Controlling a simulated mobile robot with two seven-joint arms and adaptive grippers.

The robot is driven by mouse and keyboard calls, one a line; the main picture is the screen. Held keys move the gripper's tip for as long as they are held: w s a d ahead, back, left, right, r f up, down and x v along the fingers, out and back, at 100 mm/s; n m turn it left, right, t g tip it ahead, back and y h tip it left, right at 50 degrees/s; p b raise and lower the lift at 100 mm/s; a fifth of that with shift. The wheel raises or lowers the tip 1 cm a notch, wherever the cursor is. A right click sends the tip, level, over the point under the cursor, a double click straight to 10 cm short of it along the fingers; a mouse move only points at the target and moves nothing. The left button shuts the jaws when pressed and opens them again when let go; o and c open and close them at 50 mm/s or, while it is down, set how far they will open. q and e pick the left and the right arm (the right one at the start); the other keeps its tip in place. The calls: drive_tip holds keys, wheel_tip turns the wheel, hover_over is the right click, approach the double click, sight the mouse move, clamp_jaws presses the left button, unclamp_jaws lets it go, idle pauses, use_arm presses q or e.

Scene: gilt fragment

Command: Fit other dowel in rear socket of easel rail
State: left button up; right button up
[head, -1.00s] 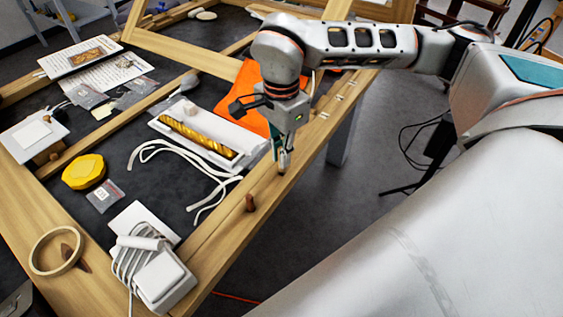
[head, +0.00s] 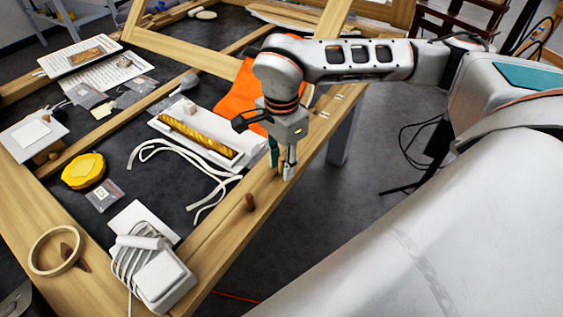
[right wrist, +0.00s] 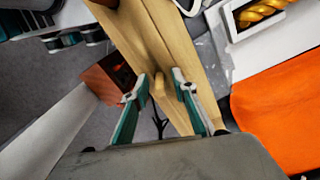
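The easel rail (head: 228,224) is the light wooden beam along the near right side of the frame. A brown dowel (head: 249,202) stands upright in it, towards the near end. My right gripper (head: 282,176) points down over the rail, farther back than that dowel. Its two fingers are apart. In the right wrist view, a short light wooden dowel (right wrist: 158,76) stands on the rail between the open fingertips, with gaps visible at its sides. How deep it sits, and its socket, cannot be seen. My left gripper is not in view.
A white tray with a gilt twisted fragment (head: 200,140) lies left of the rail, beside an orange cloth (head: 238,98). White cords (head: 165,148) lie near it. A white corded adapter (head: 163,280) and a tape ring (head: 55,251) occupy the near corner. Floor is open to the right.

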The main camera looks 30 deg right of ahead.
sight(282, 158)
wheel_tip(282, 158, up, 12)
drive_tip(key=shift+r, duration=0.2)
idle(0.4)
drive_tip(key=shift+f, duration=0.15)
wheel_tip(282, 158, down, 12)
drive_tip(key=shift+r, duration=0.1)
drive_tip(key=shift+w+r, duration=0.1)
drive_tip(key=shift+r, duration=0.95)
drive_tip(key=shift+f, duration=0.1)
